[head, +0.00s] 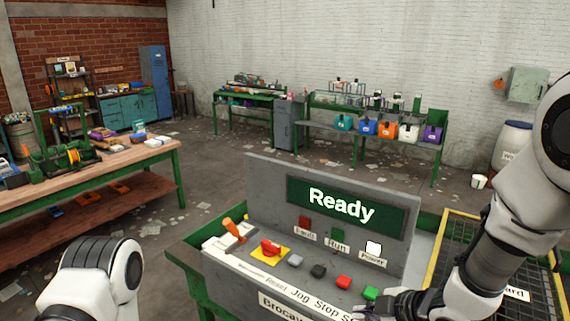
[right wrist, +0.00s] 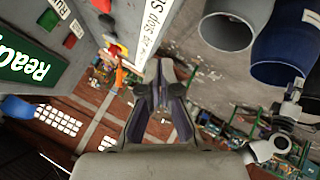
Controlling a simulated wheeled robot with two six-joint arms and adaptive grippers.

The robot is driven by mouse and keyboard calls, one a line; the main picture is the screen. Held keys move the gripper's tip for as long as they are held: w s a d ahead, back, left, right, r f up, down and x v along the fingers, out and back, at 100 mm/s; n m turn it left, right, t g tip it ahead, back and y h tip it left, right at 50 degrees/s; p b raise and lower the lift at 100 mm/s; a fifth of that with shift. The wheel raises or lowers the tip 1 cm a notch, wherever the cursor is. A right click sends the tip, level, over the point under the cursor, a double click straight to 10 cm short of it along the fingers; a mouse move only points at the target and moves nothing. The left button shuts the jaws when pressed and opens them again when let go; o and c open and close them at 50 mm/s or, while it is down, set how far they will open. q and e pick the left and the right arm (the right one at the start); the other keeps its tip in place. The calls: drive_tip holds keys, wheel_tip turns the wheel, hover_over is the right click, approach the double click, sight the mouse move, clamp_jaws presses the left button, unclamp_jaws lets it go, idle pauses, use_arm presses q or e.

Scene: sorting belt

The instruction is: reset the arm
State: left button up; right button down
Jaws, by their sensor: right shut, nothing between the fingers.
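The grey control console (head: 265,185) stands in front of me, its display (head: 345,207) reading "Ready". An orange-handled lever (head: 233,229) leans at its left end. A red rotary switch (head: 270,248) sits on a yellow plate, followed by grey (head: 296,261), black (head: 318,271), red (head: 343,282) and green (head: 370,293) buttons. My right gripper (head: 398,304) is low at the console's front right, close to the green button; contact is unclear. In the right wrist view its fingers (right wrist: 163,85) are together and empty. Only a link of my left arm shows at lower left; its gripper is out of the head view.
The power lamp (head: 374,248) is lit white. A yellow-framed guard (head: 442,235) stands right of the console, partly behind my right arm. A wooden workbench (head: 130,160) is at left. Colored bins stand on a back bench (head: 330,131). Open floor lies between.

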drive_tip(key=s+d+f+m+g+h+b, duration=0.1)
drive_tip(key=s+f+m+g+b, duration=0.3)
drive_tip(key=f, duration=0.7)
drive_tip(key=s+d+f+b, duration=0.1)
drive_tip(key=s+f+b, duration=0.1)
drive_tip(key=s+f, duration=0.65)
drive_tip(key=s+d+f+m+g+h+b, duration=0.1)
drive_tip(key=s+f+m+b, duration=0.15)
drive_tip(key=f, duration=1.15)
use_arm(q)
wheel_tip(320, 180, down, 12)
drive_tip(key=w+b, duration=0.1)
drive_tip(key=b, duration=0.1)
drive_tip(key=shift+w+r, duration=0.15)
use_arm(e)
drive_tip(key=s+d+f+m+g+h, duration=0.1)
drive_tip(key=s+d+f+m, duration=0.1)
drive_tip(key=s+m, duration=0.3)
drive_tip(key=s+d+f+m+g+h, duration=0.1)
drive_tip(key=s+d+f+m+h, duration=0.1)
drive_tip(key=s+d+f+m, duration=0.1)
drive_tip(key=shift+s+d+f+m+h, duration=0.35)
drive_tip(key=shift+s+d+m, duration=0.5)
drive_tip(key=shift+m, duration=0.4)
use_arm(q)
drive_tip(key=shift+w, duration=0.1)
use_arm(e)
drive_tip(key=shift+a, duration=0.1)
use_arm(q)
drive_tip(key=shift+d, duration=0.1)
